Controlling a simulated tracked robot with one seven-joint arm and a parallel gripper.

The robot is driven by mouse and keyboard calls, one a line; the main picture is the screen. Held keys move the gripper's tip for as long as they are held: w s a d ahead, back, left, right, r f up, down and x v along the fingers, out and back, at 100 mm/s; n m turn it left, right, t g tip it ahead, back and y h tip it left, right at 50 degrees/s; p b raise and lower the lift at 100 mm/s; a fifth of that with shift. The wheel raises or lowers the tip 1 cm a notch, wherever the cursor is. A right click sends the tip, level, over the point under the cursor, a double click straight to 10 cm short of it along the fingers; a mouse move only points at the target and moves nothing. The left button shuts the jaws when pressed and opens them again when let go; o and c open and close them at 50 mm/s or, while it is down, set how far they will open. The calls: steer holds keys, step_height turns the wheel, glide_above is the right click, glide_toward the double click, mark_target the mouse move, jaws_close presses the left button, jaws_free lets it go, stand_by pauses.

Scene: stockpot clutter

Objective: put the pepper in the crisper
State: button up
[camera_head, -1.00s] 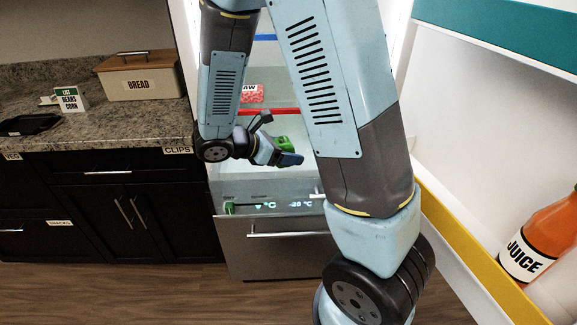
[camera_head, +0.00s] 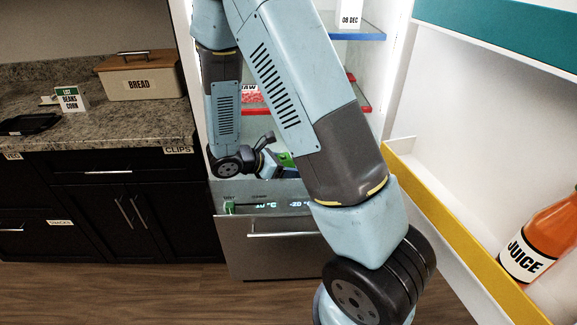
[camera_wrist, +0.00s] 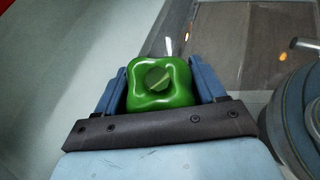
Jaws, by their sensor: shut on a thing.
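A glossy green pepper (camera_wrist: 160,82) sits between the two blue fingers of my gripper (camera_wrist: 159,88) in the wrist view, stem side toward the camera. My gripper is shut on it. In the head view, my gripper (camera_head: 278,161) is low in the open fridge, with a bit of green showing at its tip. It is just above the stainless drawer front and its lit temperature panel (camera_head: 280,206). My arm hides much of the fridge inside. I cannot make out a labelled crisper or tell whether one is open.
The fridge door stands open at the right, with a yellow-edged shelf (camera_head: 408,176) holding a juice bottle (camera_head: 537,243). A red-edged shelf (camera_head: 362,108) and a blue-edged shelf (camera_head: 362,37) are above my gripper. The counter (camera_head: 120,120) with a bread box (camera_head: 140,75) is at left.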

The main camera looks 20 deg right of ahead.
steer(key=shift+f, duration=0.6)
steer(key=o, duration=0.8)
steer(key=shift+o, duration=0.2)
steer(key=shift+r, duration=0.1)
steer(key=shift+r, duration=0.25)
steer(key=v, duration=1.2)
steer(key=s+d+r+m+t+y, duration=0.1)
steer(key=s+d+r+m+y, duration=0.2)
steer(key=s+r+m, duration=0.3)
steer(key=s+d+r+m+t+y, duration=0.1)
steer(key=s+d+r+m+y, duration=0.2)
steer(key=r, duration=0.7)
steer(key=s+d+r+m+t+y, duration=0.2)
steer(key=s+d+r+m+y, duration=0.1)
steer(key=s+r+m+y, duration=0.3)
steer(key=s+r+m, duration=0.2)
steer(key=s+m, duration=0.1)
steer(key=m, duration=0.1)
steer(key=shift+s+d, duration=0.2)
steer(key=shift+d, duration=0.05)
